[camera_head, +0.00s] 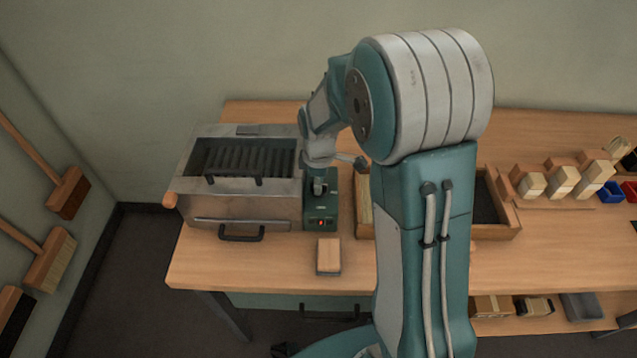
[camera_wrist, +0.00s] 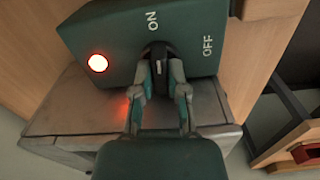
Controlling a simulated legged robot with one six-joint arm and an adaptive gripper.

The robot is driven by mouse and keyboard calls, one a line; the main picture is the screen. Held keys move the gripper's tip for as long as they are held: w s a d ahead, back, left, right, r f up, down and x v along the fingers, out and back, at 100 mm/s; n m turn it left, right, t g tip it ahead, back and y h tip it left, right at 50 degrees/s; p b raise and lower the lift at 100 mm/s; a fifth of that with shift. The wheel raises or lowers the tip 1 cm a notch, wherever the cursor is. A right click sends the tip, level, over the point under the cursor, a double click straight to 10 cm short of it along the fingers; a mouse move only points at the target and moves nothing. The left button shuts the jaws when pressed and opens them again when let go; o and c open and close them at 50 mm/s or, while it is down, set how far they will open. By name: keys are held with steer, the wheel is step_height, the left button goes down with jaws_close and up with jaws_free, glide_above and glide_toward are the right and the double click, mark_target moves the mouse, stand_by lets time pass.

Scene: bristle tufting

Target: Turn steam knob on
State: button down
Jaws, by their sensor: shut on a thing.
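The steam knob (camera_wrist: 157,57) is black with a pale mark and sits on the face of a dark green control box (camera_wrist: 195,22). White ON and OFF labels are printed on the face, and the pale mark points roughly toward ON. A round red light (camera_wrist: 98,63) on the box glows. My gripper (camera_wrist: 160,75) is shut on the knob, one finger on each side. In the head view my gripper (camera_head: 319,187) reaches down to the top of the green box (camera_head: 331,213); the knob is hidden there.
A grey metal steam box (camera_head: 205,207) with a slatted opening and front handle stands left of the control box. A small wooden block (camera_head: 328,256) lies in front. A wooden tray (camera_head: 505,215) is partly behind my arm. Brush blocks (camera_head: 563,180) stand at the right.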

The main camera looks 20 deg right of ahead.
steer(key=shift+n, duration=0.6)
steer(key=c, duration=0.7)
jaws_free()
steer(key=shift+o, duration=0.2)
step_height(320, 180, up, 12)
steer(key=shift+f, duration=0.1)
